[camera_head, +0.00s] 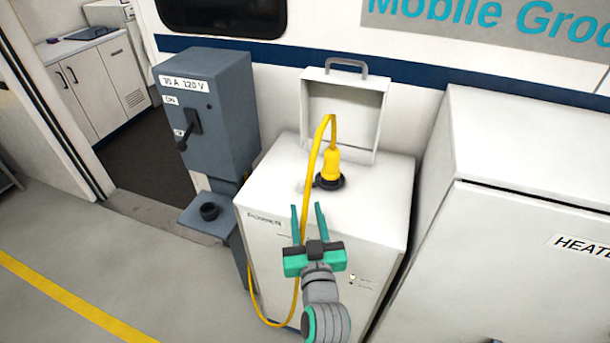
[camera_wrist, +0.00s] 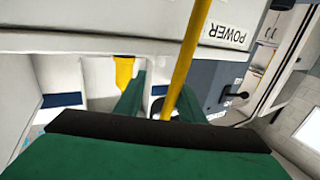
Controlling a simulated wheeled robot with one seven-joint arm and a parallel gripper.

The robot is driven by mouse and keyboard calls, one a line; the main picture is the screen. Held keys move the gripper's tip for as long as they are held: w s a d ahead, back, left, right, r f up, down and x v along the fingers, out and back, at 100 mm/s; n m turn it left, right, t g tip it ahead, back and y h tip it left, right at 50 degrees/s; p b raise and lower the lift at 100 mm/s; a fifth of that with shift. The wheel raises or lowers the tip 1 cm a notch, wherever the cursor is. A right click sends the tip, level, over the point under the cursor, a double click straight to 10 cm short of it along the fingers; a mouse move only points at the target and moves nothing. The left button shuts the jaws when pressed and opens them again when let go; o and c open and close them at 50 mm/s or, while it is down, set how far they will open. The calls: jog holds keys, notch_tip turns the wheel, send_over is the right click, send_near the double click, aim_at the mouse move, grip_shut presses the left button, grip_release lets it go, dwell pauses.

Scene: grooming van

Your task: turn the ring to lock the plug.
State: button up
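The yellow plug (camera_head: 331,166) stands upright on top of the white power cabinet (camera_head: 256,245). A dark ring (camera_head: 329,183) surrounds its base; whether it is turned I cannot tell. A yellow cable (camera_head: 308,200) arches from the plug's top and hangs down the cabinet's front. My gripper (camera_head: 308,208) is open and empty, in front of the plug and apart from it in the head view. In the wrist view, the plug (camera_wrist: 123,70) shows near the left finger, and the cable (camera_wrist: 187,62) runs close past the right finger. The ring is not clear there.
A raised white lid (camera_head: 345,120) with a grey handle stands behind the plug. A grey switch box (camera_head: 205,115) with a lever is at left, with a small shelf (camera_head: 195,225) holding a dark cup-like socket. A heater cabinet (camera_head: 530,230) stands at right. Floor at left is clear.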

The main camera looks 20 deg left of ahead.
aim_at(302, 186)
jog(key=x, duration=1.1)
grip_shut()
